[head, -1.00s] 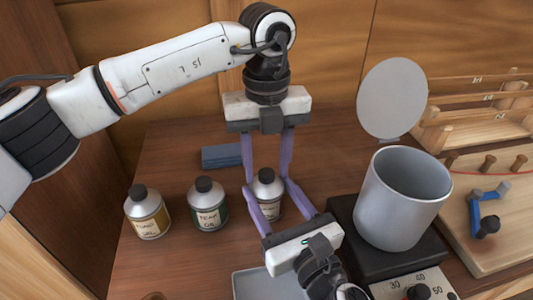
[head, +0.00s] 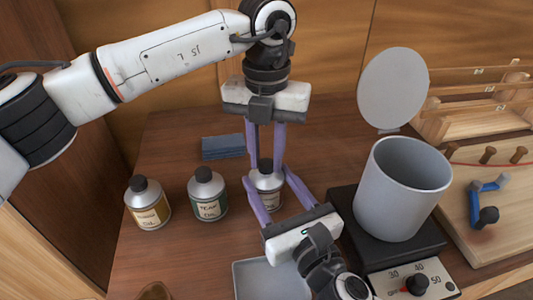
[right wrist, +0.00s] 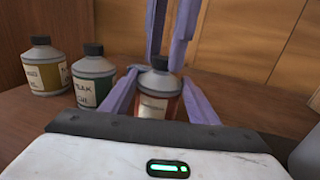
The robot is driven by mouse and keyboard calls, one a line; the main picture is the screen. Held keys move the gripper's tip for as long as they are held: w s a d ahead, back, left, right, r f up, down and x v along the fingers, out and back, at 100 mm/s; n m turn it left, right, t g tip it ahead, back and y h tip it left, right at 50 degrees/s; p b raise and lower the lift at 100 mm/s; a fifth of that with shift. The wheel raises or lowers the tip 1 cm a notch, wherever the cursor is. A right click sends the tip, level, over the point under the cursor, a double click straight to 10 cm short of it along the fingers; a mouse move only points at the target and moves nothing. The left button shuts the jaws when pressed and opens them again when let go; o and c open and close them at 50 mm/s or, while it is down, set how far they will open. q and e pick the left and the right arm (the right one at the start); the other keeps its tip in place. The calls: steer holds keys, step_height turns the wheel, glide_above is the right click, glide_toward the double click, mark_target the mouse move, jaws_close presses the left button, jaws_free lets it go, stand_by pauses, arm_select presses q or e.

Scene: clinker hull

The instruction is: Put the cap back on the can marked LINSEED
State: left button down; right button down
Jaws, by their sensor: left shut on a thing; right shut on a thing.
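The can (head: 267,189) gripped by my right gripper stands upright on the bench. It has a grey top and a reddish label in the right wrist view (right wrist: 153,104); its lettering is too small to read. A black cap (head: 265,165) sits at its neck; I cannot tell whether it is fully seated. My left gripper (head: 265,163) comes down from above, shut on the cap. My right gripper (head: 269,186) reaches in from the front, shut on the can's body, with a finger on each side.
A yellow-labelled can (head: 148,206) and a green-labelled can (head: 208,198), both black-capped, stand to the left. A blue-grey block (head: 223,147) lies behind. A grey pot (head: 402,195) stands on a dial-controlled heater (head: 408,281) at right. A grey tray (head: 262,283) is in front.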

arm_select(q)
steer(key=m, duration=1.3)
steer(key=c, duration=1.4)
jaws_free()
steer(key=shift+r, duration=0.1)
step_height(320, 180, up, 12)
steer(key=shift+f, duration=0.1)
arm_select(e)
steer(key=c, duration=0.6)
jaws_free()
steer(key=shift+s, duration=0.1)
